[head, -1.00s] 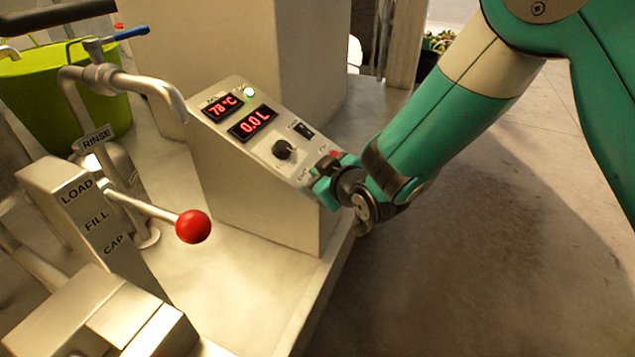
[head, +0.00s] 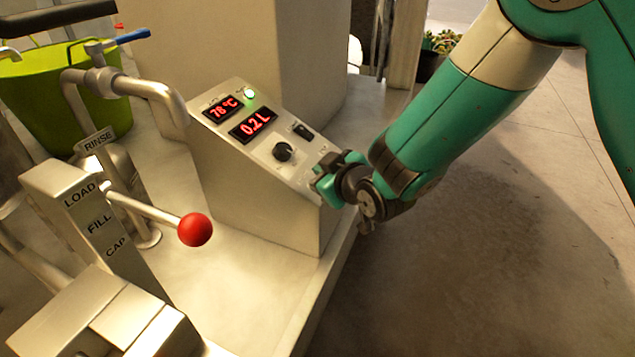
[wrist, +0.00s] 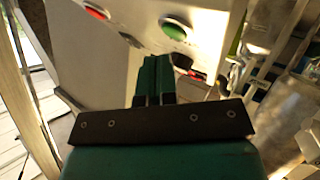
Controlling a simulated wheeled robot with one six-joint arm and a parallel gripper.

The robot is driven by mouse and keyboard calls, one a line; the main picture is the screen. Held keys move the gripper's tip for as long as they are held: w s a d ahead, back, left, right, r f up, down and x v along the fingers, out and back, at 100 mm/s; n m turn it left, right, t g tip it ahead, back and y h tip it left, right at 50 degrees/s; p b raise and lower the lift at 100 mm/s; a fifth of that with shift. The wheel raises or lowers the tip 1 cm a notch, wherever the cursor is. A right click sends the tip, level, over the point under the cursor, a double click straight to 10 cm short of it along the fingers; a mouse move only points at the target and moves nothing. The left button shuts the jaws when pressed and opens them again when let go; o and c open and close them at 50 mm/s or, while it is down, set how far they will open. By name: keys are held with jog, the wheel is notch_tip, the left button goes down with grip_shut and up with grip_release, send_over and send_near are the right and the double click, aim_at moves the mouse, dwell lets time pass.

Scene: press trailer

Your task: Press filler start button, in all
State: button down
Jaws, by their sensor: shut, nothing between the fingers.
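The filler's sloped control panel (head: 262,128) shows two red displays, "78 °C" and "0.2 L" (head: 253,124), and a lit green lamp (head: 250,93). In the wrist view a round green button (wrist: 176,28) in a metal ring sits just beyond my fingertips, and a red button (wrist: 97,13) lies to its left. My gripper (wrist: 160,66) is shut and empty, its fingers close together. In the head view my gripper (head: 328,183) is at the panel's lower right end and hides the buttons there. I cannot tell whether the fingertips touch the panel.
A dark knob (head: 284,151) and a black switch (head: 303,131) are on the panel. A lever with a red ball (head: 195,229) stands beside the LOAD/FILL/CAP post (head: 88,215) at left. A green tub (head: 60,95) is behind. Open floor lies to the right.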

jog(key=r, duration=0.1)
jog(key=d+r+p, duration=0.1)
jog(key=r, duration=0.1)
jog(key=d+r+p, duration=0.1)
jog(key=shift+s+d+r, duration=0.1)
jog(key=shift+s+r, duration=0.1)
jog(key=shift+s, duration=0.2)
dwell(0.5)
jog(key=s+d+r+m+g+h, duration=0.1)
jog(key=s+d+r+g, duration=0.2)
jog(key=s, duration=0.6)
jog(key=s+d+r+m+g+h+p, duration=0.1)
jog(key=s+d+r+g, duration=0.3)
jog(key=s, duration=0.5)
jog(key=s+d+r+m+g+h, duration=0.1)
jog(key=s+d+r+m+g, duration=0.1)
jog(key=s+d+r+g, duration=0.2)
jog(key=s+d+r, duration=0.1)
jog(key=s+d, duration=0.2)
jog(key=s, duration=0.2)
jog(key=shift+s+d+r+p, duration=0.2)
jog(key=shift+d+p, duration=0.1)
jog(key=shift+p, duration=0.1)
